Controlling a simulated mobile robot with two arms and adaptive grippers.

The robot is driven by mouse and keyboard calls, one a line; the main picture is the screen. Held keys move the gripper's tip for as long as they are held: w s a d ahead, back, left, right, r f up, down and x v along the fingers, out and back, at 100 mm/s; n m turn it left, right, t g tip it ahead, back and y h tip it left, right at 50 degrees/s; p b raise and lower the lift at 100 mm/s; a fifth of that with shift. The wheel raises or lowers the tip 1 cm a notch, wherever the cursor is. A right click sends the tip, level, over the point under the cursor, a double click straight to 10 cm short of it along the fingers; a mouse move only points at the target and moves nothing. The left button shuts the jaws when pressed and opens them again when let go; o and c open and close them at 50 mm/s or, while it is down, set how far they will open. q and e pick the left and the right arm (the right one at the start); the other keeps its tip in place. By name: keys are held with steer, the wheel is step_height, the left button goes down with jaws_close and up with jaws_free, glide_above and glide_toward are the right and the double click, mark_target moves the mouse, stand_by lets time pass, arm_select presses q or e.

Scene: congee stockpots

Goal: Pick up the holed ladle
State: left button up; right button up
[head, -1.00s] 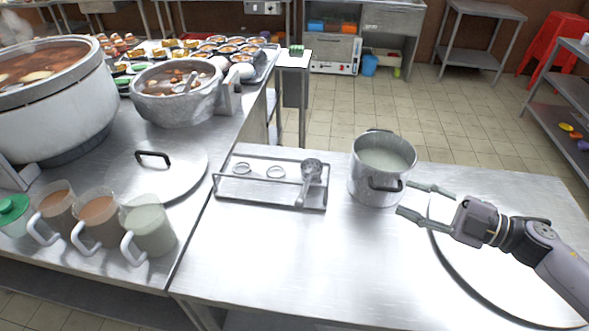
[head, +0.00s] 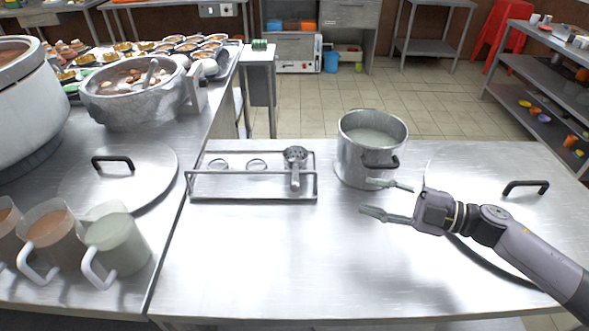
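The holed ladle (head: 295,158) lies in a shallow metal rack (head: 238,198) on the steel table. Its round perforated head is at the back right of the rack and its handle points toward the front. My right gripper (head: 375,197) is to the right of the rack, in front of the steel pot, with its fingers spread and pointing left. Nothing is between the fingers. A clear gap separates it from the ladle. My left gripper is not in view.
A steel pot (head: 352,160) of pale congee stands between rack and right arm. A large lid (head: 460,165) lies at right, partly behind my arm. Another lid (head: 140,178), jugs (head: 118,245) and a stockpot (head: 130,105) stand at left. The table's front middle is clear.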

steer(key=p, duration=0.3)
glide_toward(296, 172)
steer(key=w+a+f, duration=0.1)
steer(key=w+a, duration=0.1)
steer(key=a, duration=0.2)
steer(key=p+x, duration=0.1)
steer(key=x, duration=0.4)
steer(key=shift+s, duration=0.15)
steer(key=shift+a+f, duration=0.1)
steer(key=shift+a, duration=0.35)
steer(key=shift+d, duration=0.1)
jaws_close()
